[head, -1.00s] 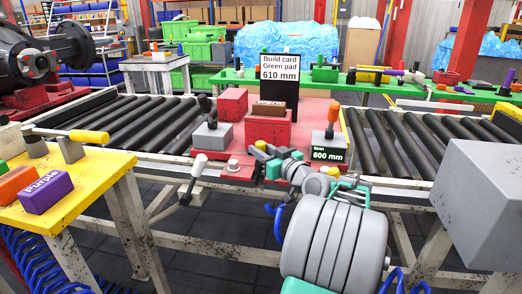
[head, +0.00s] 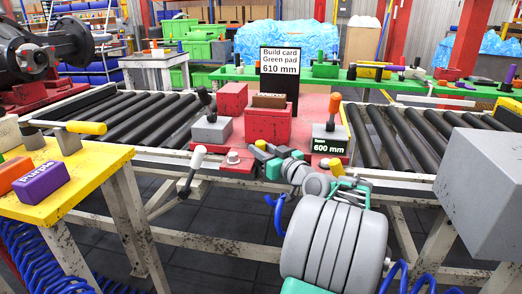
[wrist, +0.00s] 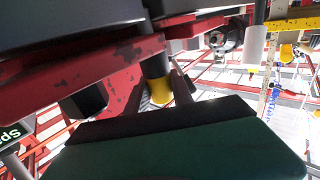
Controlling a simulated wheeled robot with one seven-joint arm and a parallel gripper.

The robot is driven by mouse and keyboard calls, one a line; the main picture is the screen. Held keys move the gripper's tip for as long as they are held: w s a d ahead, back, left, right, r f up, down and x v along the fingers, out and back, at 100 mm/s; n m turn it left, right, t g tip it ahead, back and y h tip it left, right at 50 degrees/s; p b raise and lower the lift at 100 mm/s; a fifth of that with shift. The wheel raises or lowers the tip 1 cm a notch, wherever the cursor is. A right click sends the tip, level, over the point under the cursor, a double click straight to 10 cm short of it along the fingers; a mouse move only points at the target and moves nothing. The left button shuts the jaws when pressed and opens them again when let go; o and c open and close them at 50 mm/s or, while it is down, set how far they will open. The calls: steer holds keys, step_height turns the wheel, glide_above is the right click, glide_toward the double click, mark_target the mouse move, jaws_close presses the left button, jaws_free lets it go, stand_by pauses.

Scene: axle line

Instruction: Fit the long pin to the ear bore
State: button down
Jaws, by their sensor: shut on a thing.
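My gripper (head: 267,153) is low at the front edge of the red fixture plate (head: 318,108), in front of the red block (head: 268,124). It is shut on a slim thing, taken to be the long pin, whose yellow end (head: 260,144) shows at the jaws. In the wrist view, a yellow collar (wrist: 160,92) below a dark shaft (wrist: 153,63) shows beyond the green jaw (wrist: 180,150) and close to red, worn metal. Most of the pin is hidden. I cannot make out the ear bore, nor whether the pin is in it.
A white-handled lever (head: 192,170) stands left of my gripper. The build card (head: 279,61) reads "Green pad 610 mm". A yellow table (head: 85,185) is at left, a grey box (head: 480,180) at right.

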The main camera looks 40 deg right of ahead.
steer(key=shift+f, duration=0.15)
steer(key=c, duration=1)
jaws_free()
steer(key=shift+f, duration=0.1)
steer(key=shift+c, duration=0.2)
steer(key=s+p, duration=0.1)
steer(key=s, duration=0.6)
steer(key=shift+s+a+r, duration=0.2)
steer(key=shift+s+a, duration=0.2)
